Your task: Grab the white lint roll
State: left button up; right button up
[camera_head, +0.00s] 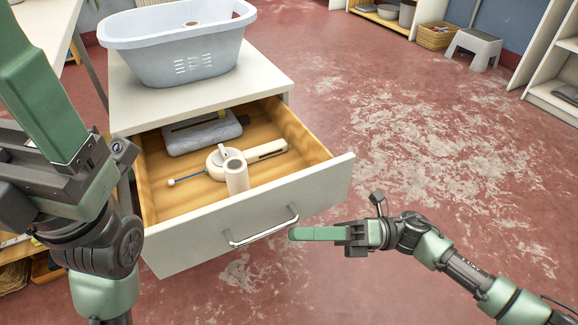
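A white lint roll (236,176), a short hollow cylinder, stands upright in the open wooden drawer (190,196), near its front panel. It partly hides a cream round-headed tool with a slotted handle (262,152) behind it. My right gripper (292,235) is outside the drawer, just right of the metal handle, with its green fingers pointing left. Its fingers overlap in this view, so its opening is unclear. My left gripper (32,75) is large and close at the left edge, away from the roll. Its fingertips are cut off by the frame.
The drawer also holds a grey-blue object (202,134) at the back and a thin blue stick with a pale ball end (186,178). A pale blue basket (180,45) stands on the cabinet top (262,82). The red floor (420,150) to the right is clear.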

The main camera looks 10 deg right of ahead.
aim_at(236, 169)
jog(key=k+j, duration=0.7)
jog(key=k, duration=0.2)
